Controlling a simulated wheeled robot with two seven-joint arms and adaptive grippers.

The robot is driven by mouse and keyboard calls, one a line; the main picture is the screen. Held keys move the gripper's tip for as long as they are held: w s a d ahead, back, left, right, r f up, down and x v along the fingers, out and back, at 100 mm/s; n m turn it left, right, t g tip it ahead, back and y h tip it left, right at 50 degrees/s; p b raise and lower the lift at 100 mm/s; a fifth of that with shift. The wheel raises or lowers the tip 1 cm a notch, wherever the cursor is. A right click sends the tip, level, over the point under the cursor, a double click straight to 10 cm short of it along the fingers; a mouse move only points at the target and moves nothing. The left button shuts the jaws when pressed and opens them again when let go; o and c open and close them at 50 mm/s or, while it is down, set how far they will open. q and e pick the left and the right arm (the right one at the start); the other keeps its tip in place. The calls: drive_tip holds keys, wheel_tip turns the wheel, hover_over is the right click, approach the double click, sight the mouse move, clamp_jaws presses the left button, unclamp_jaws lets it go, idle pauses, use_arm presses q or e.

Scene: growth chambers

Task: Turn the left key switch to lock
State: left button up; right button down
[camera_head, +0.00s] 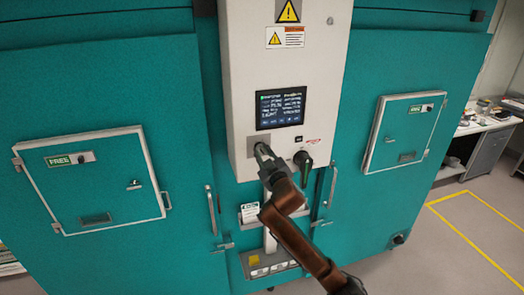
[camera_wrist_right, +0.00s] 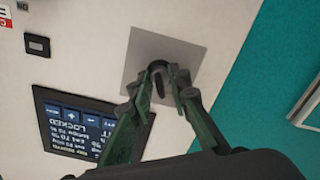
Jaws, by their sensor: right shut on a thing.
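The left key switch sits on a square grey metal plate (camera_head: 250,146) low on the white control panel (camera_head: 290,60). My right gripper (camera_head: 263,150) reaches up to this plate and hides most of the switch in the head view. In the right wrist view, the plate (camera_wrist_right: 150,45) is behind the fingertips of my right gripper (camera_wrist_right: 166,68). The gripper is shut on the dark key of the key switch (camera_wrist_right: 158,82), mostly covered by the fingers. The screen (camera_head: 281,108) shows text; in the right wrist view the screen (camera_wrist_right: 75,125) reads "LOCKED", turned over. My left gripper is not in view.
A black rotary handle (camera_head: 304,160) is right of my right gripper on the same panel. Teal chamber doors flank the panel, with a left hatch (camera_head: 95,180) marked "FREE" and a right hatch (camera_head: 402,130). A ledge (camera_head: 270,262) is below. Floor at right is clear.

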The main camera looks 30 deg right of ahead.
idle(0.3)
drive_tip(key=c, duration=2.2)
unclamp_jaws()
drive_tip(key=shift+o, duration=0.2)
drive_tip(key=v, duration=1.2)
